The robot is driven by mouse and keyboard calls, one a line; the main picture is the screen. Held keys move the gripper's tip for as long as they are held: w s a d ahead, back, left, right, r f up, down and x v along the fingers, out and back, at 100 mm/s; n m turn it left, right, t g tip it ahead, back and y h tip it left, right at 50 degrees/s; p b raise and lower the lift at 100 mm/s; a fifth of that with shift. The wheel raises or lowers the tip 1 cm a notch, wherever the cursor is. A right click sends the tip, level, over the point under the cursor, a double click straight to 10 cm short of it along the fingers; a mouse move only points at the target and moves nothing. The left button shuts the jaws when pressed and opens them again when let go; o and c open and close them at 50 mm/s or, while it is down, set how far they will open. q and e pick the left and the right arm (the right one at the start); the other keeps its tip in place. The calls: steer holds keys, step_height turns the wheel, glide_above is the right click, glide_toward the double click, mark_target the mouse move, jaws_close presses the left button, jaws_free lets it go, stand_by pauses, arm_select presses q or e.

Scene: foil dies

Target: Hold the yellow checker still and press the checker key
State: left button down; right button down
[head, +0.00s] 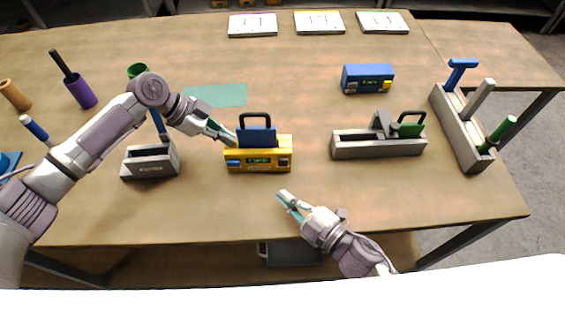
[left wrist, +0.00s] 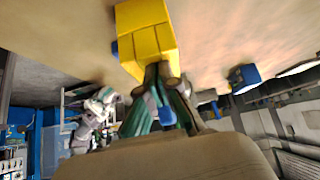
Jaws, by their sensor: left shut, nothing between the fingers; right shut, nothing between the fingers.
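The yellow checker (head: 270,166) stands upright near the middle of the table, with a lit green display (head: 259,160) and a blue key (head: 233,163) on its front left. A blue piece with a black handle (head: 256,136) sits in its top. My left gripper (head: 234,141) is shut and empty, its tips at the checker's upper left side. In the left wrist view the closed fingertips (left wrist: 160,72) meet or nearly meet the yellow body (left wrist: 147,45); contact is not certain. My right gripper (head: 280,197) is shut and empty, in front of the checker and apart from it.
A blue checker (head: 367,78) stands at the back right. A grey holder (head: 378,149) with a green handled piece is to the right, and a long grey rack (head: 459,130) beyond it. A grey box (head: 150,163) stands left.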

arm_select(q)
steer(key=shift+s+a+f, duration=0.1)
steer(key=shift+s+f, duration=0.1)
steer(key=shift+f, duration=0.15)
arm_select(e)
steer(key=shift+s, duration=0.1)
